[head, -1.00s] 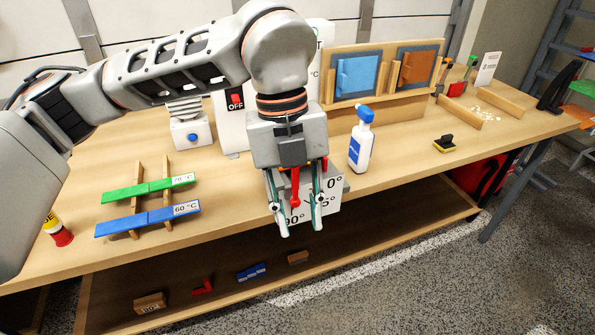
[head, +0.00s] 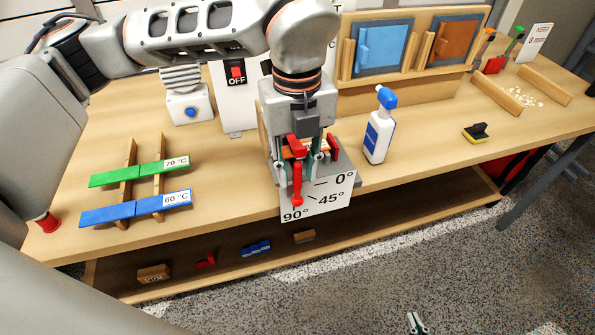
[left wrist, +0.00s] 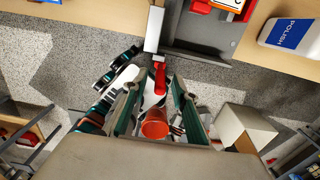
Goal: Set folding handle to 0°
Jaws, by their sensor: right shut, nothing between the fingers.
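The red folding handle (head: 297,185) hangs down along the left side of a white angle plate (head: 325,198) marked 0°, 45° and 90°. Its lower end points near the 90° mark. My left gripper (head: 305,152) is at the upper part of the handle, with its fingers partly hidden behind red parts. In the left wrist view its two fingers (left wrist: 155,105) are apart, with a red part (left wrist: 160,77) beyond their tips. An orange-red round part (left wrist: 155,124) shows between them; I cannot tell whether it touches them. My right gripper (head: 415,323) shows only its fingertips, shut, low over the floor.
A white spray bottle (head: 379,130) with a blue top stands close right of the plate. Green (head: 140,172) and blue (head: 135,208) bars lie on wooden rails at left. A white switch box (head: 236,95) marked OFF is behind. The right tabletop has free room.

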